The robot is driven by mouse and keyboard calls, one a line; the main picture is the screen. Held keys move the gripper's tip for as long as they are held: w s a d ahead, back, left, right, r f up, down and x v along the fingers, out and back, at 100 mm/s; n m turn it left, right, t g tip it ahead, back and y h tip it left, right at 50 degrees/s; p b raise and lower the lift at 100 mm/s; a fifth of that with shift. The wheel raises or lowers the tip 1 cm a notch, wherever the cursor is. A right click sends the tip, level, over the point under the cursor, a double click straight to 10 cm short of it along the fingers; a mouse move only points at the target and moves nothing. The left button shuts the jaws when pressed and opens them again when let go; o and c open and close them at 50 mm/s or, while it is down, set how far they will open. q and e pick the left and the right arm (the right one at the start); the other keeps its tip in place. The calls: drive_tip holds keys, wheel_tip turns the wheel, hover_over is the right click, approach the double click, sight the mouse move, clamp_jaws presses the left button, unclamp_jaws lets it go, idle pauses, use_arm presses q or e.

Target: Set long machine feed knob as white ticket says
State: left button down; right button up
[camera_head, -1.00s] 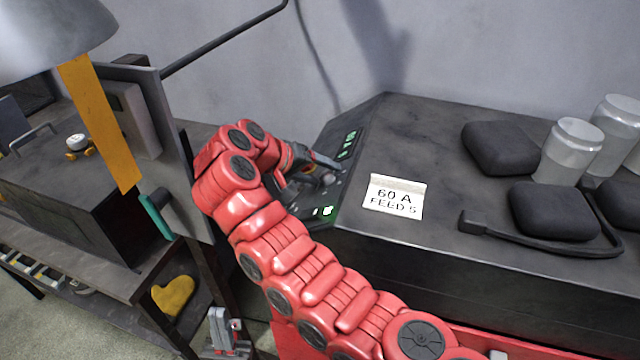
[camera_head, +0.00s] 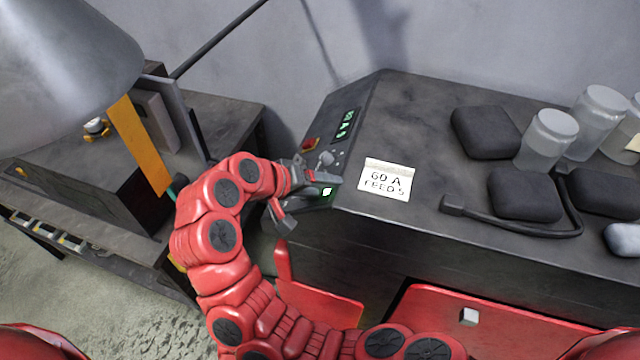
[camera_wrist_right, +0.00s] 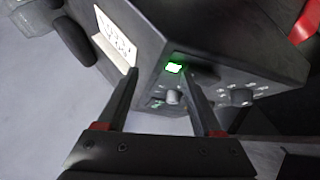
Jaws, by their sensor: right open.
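The white ticket (camera_head: 387,180) lies on the dark machine's top and reads "60 A FEED 5"; it also shows in the right wrist view (camera_wrist_right: 117,38). The machine's control panel (camera_head: 352,103) is at its left end, with green readouts. In the right wrist view a grey knob (camera_wrist_right: 173,97) sits below a lit green display (camera_wrist_right: 174,68), and a darker knob (camera_wrist_right: 242,97) is further right. My right gripper (camera_head: 312,200) is open at the panel's near end. In the wrist view its fingers (camera_wrist_right: 158,76) appear either side of the grey knob; contact is unclear. Knob settings are unreadable. My left gripper is out of view.
A red button (camera_head: 310,145) is on the panel. A grey lamp shade (camera_head: 65,65) hangs at upper left over a dark bench (camera_head: 235,118).

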drive_tip(key=s+p, duration=0.1)
drive_tip(key=s, duration=0.1)
drive_tip(key=shift+s+r, duration=0.15)
drive_tip(key=shift+s, duration=0.2)
